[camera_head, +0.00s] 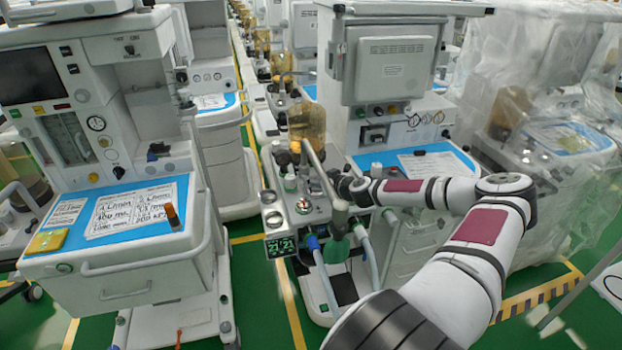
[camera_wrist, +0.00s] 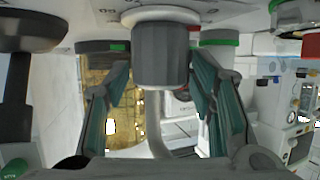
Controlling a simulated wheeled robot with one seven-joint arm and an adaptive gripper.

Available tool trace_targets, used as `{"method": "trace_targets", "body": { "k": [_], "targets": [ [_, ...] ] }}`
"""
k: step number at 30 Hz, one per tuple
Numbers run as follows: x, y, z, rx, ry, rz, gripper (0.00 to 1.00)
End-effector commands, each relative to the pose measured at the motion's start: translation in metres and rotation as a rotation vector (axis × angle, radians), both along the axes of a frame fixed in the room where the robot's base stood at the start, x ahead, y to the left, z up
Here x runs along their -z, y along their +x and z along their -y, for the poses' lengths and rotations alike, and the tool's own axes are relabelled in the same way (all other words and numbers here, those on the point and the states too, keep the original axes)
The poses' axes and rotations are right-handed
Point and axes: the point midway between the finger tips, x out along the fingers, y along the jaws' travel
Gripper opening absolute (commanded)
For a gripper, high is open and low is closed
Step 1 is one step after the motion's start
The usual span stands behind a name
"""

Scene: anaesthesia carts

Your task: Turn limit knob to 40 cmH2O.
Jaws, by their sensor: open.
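In the wrist view a grey ribbed knob (camera_wrist: 162,62), which looks like the limit knob, sits on a round white base. My gripper (camera_wrist: 160,76) is open, with one teal-padded finger on each side of the knob. A gap shows between each finger and the knob, so I see no grip on it. The knob's scale and pointer cannot be read. In the head view my gripper (camera_head: 338,184) is at the breathing unit (camera_head: 275,215) of the middle cart, small and partly hidden by its parts. I cannot make out the knob there.
A round gauge (camera_head: 303,206), a small display (camera_head: 281,247) and an amber canister (camera_head: 307,125) are close by. A blue-ended hose (camera_head: 322,270) hangs in front. Another cart (camera_head: 130,240) stands left; a plastic-wrapped cart (camera_head: 560,140) stands right. Green floor shows between the carts.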

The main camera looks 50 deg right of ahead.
Motion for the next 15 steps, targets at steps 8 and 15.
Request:
{"method": "trace_targets", "body": {
  "k": [8, 15],
  "targets": [
    [0.012, 0.029, 0.006, -0.001, 0.0, -0.001, 0.5],
    [0.014, 0.032, 0.007, -0.001, 0.0, -0.001, 0.5]
  ]
}}
